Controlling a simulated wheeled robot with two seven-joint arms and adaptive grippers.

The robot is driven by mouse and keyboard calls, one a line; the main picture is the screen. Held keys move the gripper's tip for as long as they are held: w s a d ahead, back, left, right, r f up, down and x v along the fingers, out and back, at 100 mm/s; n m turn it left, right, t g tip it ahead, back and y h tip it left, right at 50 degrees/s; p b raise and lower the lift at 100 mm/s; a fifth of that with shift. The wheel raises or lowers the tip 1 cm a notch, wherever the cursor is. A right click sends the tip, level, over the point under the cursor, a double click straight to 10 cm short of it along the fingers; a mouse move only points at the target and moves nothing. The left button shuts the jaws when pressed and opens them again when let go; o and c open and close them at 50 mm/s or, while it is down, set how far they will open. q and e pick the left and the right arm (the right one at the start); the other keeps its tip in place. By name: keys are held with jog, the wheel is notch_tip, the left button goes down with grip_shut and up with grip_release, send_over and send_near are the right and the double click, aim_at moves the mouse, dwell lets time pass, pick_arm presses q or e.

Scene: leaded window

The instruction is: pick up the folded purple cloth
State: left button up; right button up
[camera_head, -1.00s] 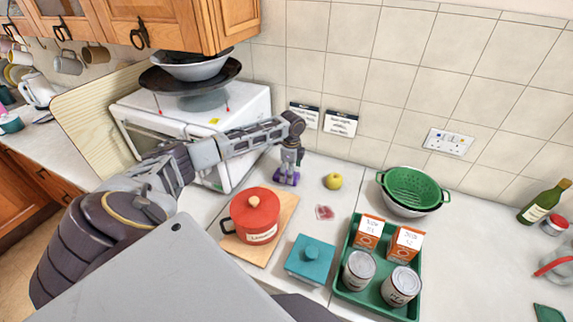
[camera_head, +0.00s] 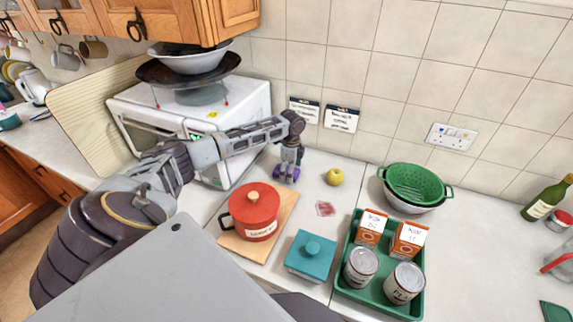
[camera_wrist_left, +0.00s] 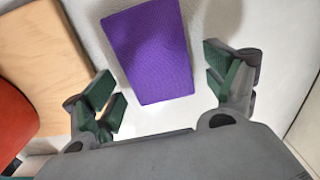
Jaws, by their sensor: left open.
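The folded purple cloth (camera_wrist_left: 150,50) lies on the white worktop in the left wrist view, a flat, slightly tapering rectangle. In the head view only small purple bits of the cloth (camera_head: 278,174) show around my left gripper (camera_head: 286,172), which points down over it and hides most of it. In the left wrist view my left gripper (camera_wrist_left: 168,88) is open, with its green-padded fingers on either side of the cloth's near end. A gap shows between each finger and the cloth. My right gripper is not in view.
A red pot (camera_head: 253,212) on a wooden board (camera_head: 230,243) stands near the left gripper, with a yellow apple (camera_head: 335,177) to its right. A white microwave (camera_head: 258,105) is behind. A teal box (camera_head: 310,258), green tray (camera_head: 375,298) and colander (camera_head: 415,185) stand to the right.

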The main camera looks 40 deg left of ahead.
pick_arm(q)
jog(key=c, duration=1)
jog(key=shift+r, duration=0.1)
jog(key=shift+r+p, duration=1.15)
jog(key=shift+p, duration=0.2)
notch_tip(320, 180, up, 8)
jog(key=shift+f+p, duration=0.25)
jog(key=shift+p, duration=0.1)
